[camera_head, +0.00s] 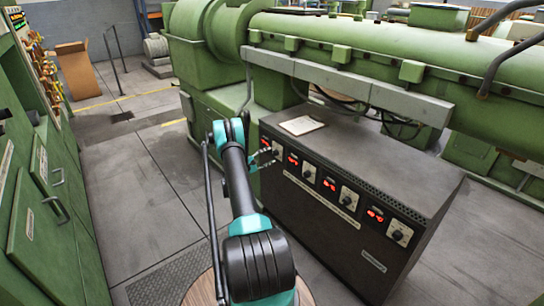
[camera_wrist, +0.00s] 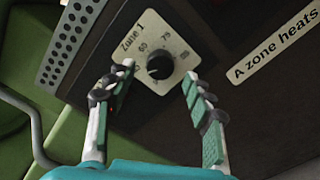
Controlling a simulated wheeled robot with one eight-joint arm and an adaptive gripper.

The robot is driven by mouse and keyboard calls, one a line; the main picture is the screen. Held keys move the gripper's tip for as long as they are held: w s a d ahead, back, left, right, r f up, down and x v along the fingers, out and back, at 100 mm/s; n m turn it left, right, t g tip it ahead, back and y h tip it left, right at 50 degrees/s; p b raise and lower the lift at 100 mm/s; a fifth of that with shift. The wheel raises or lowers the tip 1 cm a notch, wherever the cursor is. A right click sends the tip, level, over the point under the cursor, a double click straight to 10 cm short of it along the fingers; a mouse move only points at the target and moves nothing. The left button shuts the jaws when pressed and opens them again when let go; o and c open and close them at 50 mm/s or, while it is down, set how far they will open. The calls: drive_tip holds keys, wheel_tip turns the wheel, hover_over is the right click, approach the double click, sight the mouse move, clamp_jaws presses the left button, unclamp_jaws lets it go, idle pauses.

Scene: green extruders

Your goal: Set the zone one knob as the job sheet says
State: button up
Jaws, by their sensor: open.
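The zone one knob (camera_wrist: 160,67) is round and black, on a pale dial plate marked "Zone 1" (camera_wrist: 128,40) with numbers around it. My gripper (camera_wrist: 158,80) is open, with one finger on each side of the knob in the wrist view; I cannot tell whether either touches it. In the head view my gripper (camera_head: 266,158) is at the left end of the dark control cabinet (camera_head: 340,245), by the first knob. The job sheet is probably the pale paper (camera_head: 301,125) lying on the cabinet top; its writing is too small to read.
Red displays and other knobs, such as one at the middle (camera_head: 348,197) and one at the right (camera_head: 398,235), line the cabinet front. A large green extruder (camera_head: 350,40) stands behind. Green cabinets (camera_head: 50,210) stand at the left. Grey floor between is open.

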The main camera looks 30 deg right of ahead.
drive_tip(key=a, duration=0.9)
drive_tip(key=shift+s, duration=0.35)
drive_tip(key=s+a+r+m+y, duration=0.15)
drive_tip(key=a+r+y, duration=0.35)
drive_tip(key=r, duration=0.6)
drive_tip(key=s+a+r+m+t+y, duration=0.1)
drive_tip(key=s+a+r+y, duration=0.3)
drive_tip(key=s+a, duration=0.7)
drive_tip(key=s+a+r+m+t+y, duration=0.1)
drive_tip(key=s+a+r+y, duration=0.3)
drive_tip(key=s+a, duration=0.7)
wheel_tip(320, 180, up, 3)
drive_tip(key=shift+f+m, duration=0.15)
drive_tip(key=shift+m, duration=0.7)
drive_tip(key=s+a+f+y, duration=0.1)
drive_tip(key=s+a, duration=0.3)
drive_tip(key=s, duration=0.1)
drive_tip(key=s+a+m+y, duration=0.1)
drive_tip(key=s+a+y, duration=0.1)
drive_tip(key=s, duration=0.3)
drive_tip(key=s+a+f+y, duration=0.1)
drive_tip(key=s+a+y, duration=0.1)
drive_tip(key=s+a, duration=0.3)
drive_tip(key=shift+s+a+f+m+t, duration=0.3)
drive_tip(key=shift+s+m, duration=0.1)
drive_tip(key=shift+s, duration=0.1)
